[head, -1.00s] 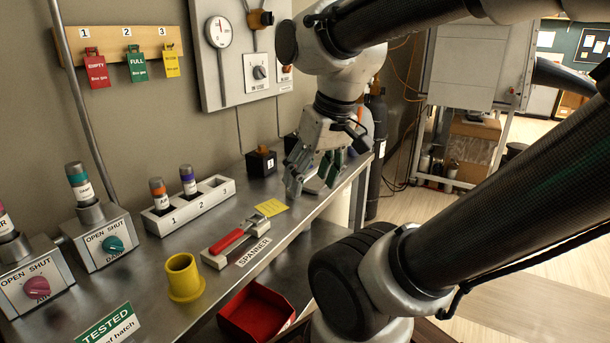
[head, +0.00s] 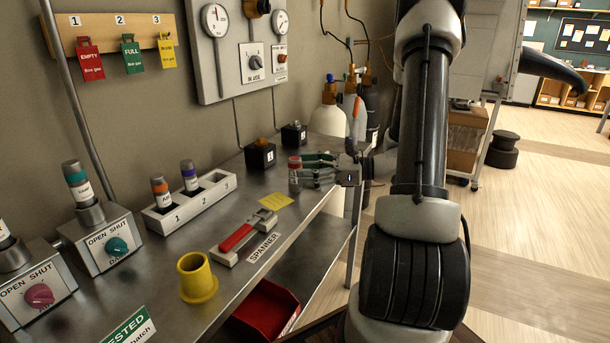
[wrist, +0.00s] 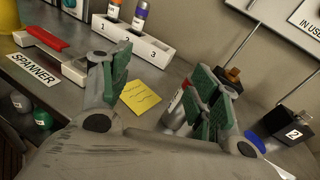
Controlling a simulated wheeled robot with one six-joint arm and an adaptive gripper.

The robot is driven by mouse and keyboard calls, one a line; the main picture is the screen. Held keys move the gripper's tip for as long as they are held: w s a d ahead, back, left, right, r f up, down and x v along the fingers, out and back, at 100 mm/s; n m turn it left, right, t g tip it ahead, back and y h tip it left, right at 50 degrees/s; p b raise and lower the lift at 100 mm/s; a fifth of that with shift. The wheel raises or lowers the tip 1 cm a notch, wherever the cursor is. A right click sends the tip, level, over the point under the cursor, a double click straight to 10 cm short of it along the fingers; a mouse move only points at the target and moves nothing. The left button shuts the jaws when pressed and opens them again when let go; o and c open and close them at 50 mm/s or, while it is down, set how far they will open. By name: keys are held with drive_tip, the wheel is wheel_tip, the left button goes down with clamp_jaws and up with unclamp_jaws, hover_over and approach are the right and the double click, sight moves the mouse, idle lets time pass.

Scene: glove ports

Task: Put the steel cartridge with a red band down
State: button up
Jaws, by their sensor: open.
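The steel cartridge with a red band (head: 294,178) appears to stand upright on the steel bench, near its front edge, in the head view. My gripper (head: 308,170) reaches in from the right, lying roughly level, with its green-padded fingers at the cartridge. In the wrist view my gripper (wrist: 160,90) is open wide. The cartridge (wrist: 178,108) shows there between the fingers, close beside the right-hand finger, which hides part of it. I cannot tell whether that finger touches it.
Two black blocks (head: 260,155) stand behind the cartridge. A yellow note (head: 277,201), a red spanner in its holder (head: 240,237) and a numbered rack (head: 190,207) with two cartridges lie left. A yellow cup (head: 197,279) is nearer. Gas cylinders (head: 329,119) stand beyond.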

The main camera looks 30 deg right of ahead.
sight(296, 165)
drive_tip(key=d+m+t, duration=0.1)
drive_tip(key=w+d+f+m+t+h, duration=0.1)
drive_tip(key=d, duration=0.1)
drive_tip(key=w+d+f+m+t, duration=0.1)
drive_tip(key=shift+d, duration=0.35)
drive_tip(key=shift+h, duration=0.3)
drive_tip(key=shift+w+d+x, duration=0.1)
drive_tip(key=shift+d+x, duration=0.05)
drive_tip(key=shift+x, duration=1.7)
drive_tip(key=shift+w+d+x, duration=0.1)
drive_tip(key=shift+x, duration=1.75)
drive_tip(key=shift+f, duration=0.15)
clamp_jaws()
wheel_tip(296, 165, up, 9)
drive_tip(key=shift+r, duration=0.35)
drive_tip(key=shift+a+m, duration=0.15)
drive_tip(key=shift+m, duration=0.15)
